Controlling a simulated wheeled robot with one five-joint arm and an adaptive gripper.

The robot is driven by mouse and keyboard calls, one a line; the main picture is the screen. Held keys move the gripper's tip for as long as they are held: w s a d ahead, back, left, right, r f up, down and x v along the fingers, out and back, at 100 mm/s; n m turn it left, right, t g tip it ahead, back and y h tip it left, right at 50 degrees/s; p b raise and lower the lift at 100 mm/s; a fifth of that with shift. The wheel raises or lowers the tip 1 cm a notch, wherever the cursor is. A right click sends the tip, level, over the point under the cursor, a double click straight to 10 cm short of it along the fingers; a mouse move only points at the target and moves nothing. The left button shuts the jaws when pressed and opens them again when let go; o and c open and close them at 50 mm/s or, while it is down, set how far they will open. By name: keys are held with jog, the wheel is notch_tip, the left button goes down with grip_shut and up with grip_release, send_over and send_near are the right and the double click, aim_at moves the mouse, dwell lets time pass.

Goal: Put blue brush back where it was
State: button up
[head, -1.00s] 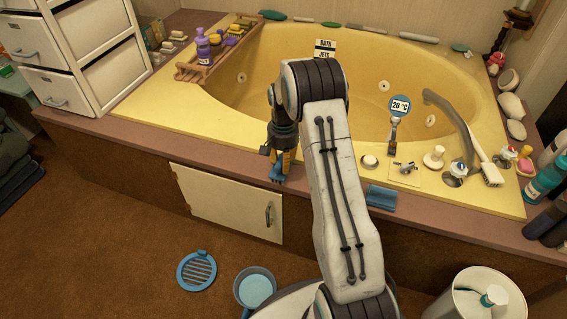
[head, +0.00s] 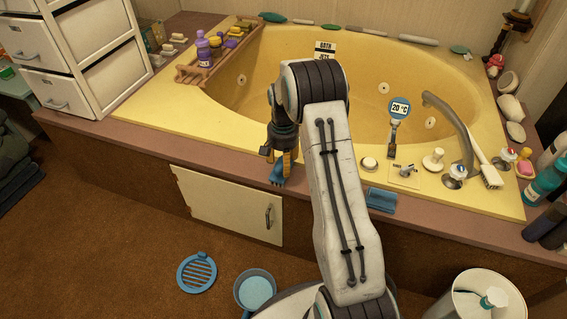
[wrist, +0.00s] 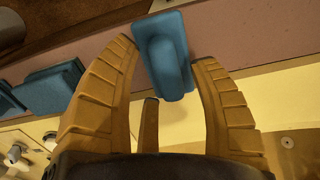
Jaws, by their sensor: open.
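The blue brush (head: 277,178) is on the brownish-pink ledge at the front of the yellow tub, below my gripper (head: 281,158). In the wrist view the brush (wrist: 167,50) lies between my two spread yellow-brown fingers (wrist: 163,62), with a visible gap on the left side. The gripper is open around it. Whether the right finger touches the brush is hard to tell. A blue block-like holder or tray (head: 381,199) sits on the same ledge to the right, and shows at the left of the wrist view (wrist: 50,92).
Tub fittings, including a soap-coloured knob (head: 369,164) and a tap (head: 455,125), stand to the right. A wooden caddy (head: 195,72) with bottles crosses the tub's left corner. A cabinet door (head: 228,203) is below the ledge. The ledge between brush and holder looks clear.

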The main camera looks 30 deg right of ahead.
jog(key=s+a+r+n+p, duration=0.1)
jog(key=s+a+r+p, duration=0.15)
jog(key=r, duration=0.75)
jog(key=s+a+r+n+p, duration=0.1)
jog(key=s+a+r+p, duration=0.2)
jog(key=r, duration=0.6)
jog(key=s+a+r+n, duration=0.2)
jog(key=s, duration=0.6)
jog(key=s+a+r+n+t, duration=0.1)
jog(key=s+a+r+n, duration=0.1)
jog(key=s, duration=0.6)
jog(key=s+a+r+n+t, duration=0.1)
jog(key=s+r+n, duration=0.1)
jog(key=s, duration=0.6)
jog(key=shift+a+r+n+p, duration=0.15)
jog(key=shift+a+n+p, duration=0.15)
jog(key=shift+a+n, duration=0.15)
jog(key=shift+r, duration=0.15)
